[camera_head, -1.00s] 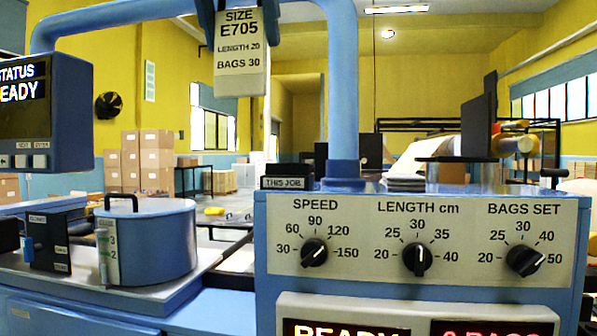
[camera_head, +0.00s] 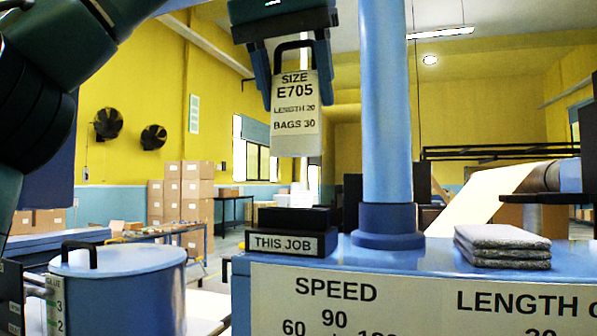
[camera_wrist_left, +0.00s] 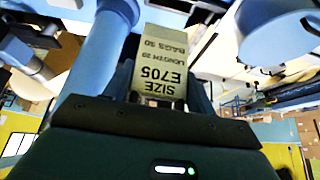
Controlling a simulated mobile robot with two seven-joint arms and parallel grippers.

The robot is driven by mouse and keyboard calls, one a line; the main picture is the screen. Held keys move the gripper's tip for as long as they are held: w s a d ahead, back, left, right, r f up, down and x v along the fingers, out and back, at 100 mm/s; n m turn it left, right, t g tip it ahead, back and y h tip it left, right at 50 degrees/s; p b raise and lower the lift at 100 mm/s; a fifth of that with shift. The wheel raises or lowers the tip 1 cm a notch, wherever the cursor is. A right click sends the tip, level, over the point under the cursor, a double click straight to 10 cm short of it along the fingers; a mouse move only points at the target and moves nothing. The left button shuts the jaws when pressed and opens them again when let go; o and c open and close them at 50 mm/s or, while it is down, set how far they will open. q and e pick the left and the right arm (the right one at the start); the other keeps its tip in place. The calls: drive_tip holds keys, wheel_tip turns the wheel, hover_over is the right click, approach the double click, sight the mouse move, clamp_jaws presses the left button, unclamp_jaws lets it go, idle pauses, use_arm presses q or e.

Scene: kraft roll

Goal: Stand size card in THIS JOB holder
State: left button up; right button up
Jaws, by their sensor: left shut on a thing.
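The size card (camera_head: 296,134), cream with black print "SIZE E705, LENGTH 20, BAGS 30", hangs upright by its black handle from my left gripper (camera_head: 292,92). The gripper is shut on it. The card also shows in the left wrist view (camera_wrist_left: 165,62), between the fingers of the gripper (camera_wrist_left: 158,98). The THIS JOB holder (camera_head: 290,243) is a black block with a white label on the blue machine top. The card is above the holder and apart from it, roughly in line with it in the head view. My right gripper is not in view.
A blue post (camera_head: 388,120) rises just right of the holder. A blue glue pot (camera_head: 120,285) with a black handle stands at the lower left.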

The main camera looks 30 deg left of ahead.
sight(293, 146)
use_arm(q)
drive_tip(key=shift+f, duration=4)
drive_tip(key=o, duration=1)
